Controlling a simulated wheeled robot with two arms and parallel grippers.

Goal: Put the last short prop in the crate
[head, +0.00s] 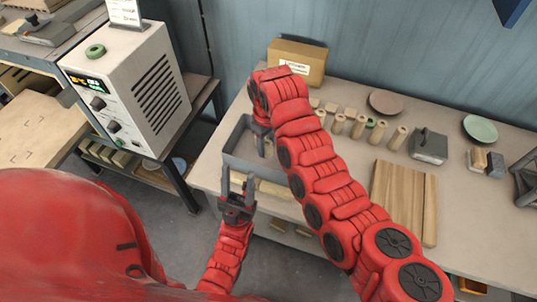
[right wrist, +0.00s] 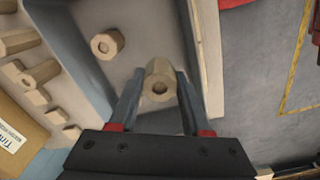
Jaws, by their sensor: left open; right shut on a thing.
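The grey crate (head: 236,134) stands at the left end of the table, partly hidden by my right arm. My right gripper (head: 263,132) reaches down into or just above it. In the right wrist view, my right gripper (right wrist: 160,76) is shut on a short wooden prop (right wrist: 158,84) with a hole in its end. Another short prop (right wrist: 107,44) stands inside the crate, beside the held one and apart from it. I cannot tell whether the held prop touches the crate floor. My left gripper (head: 237,190) is open and empty, in front of the crate's near side.
Several wooden props (head: 338,123) stand behind my right arm. A cardboard box (head: 297,60) is at the back. A wooden board (head: 398,195), a grey block (head: 428,146) and two plates (head: 480,128) lie to the right. A white instrument (head: 125,90) stands on the left bench.

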